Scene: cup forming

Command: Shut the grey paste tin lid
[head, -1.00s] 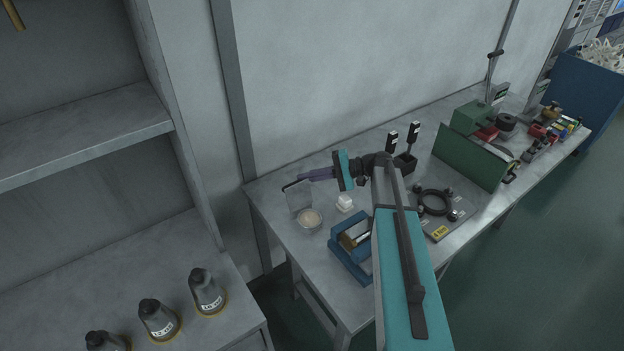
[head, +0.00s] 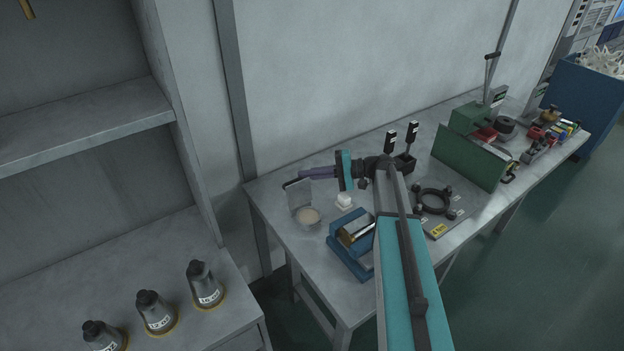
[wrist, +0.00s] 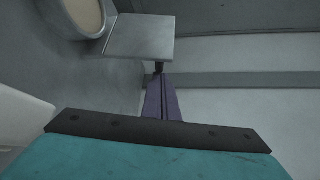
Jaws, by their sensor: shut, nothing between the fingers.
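The grey paste tin (head: 308,217) stands on the left end of the bench, with pale paste showing inside. Its lid (head: 298,194) stands up, open, at the tin's back edge. In the wrist view the tin (wrist: 85,14) is at the top left and the square grey lid (wrist: 140,38) reaches out from its rim. My gripper (head: 303,175) has its purple fingers together and empty, at the lid's upper edge. In the wrist view the fingertips (wrist: 160,77) are close to the lid's outer edge; I cannot tell whether they touch it.
A blue fixture (head: 347,262) is nearer the bench's front. A black ring fixture (head: 433,201) and a green panel (head: 468,158) are farther right. The wall is close behind the bench.

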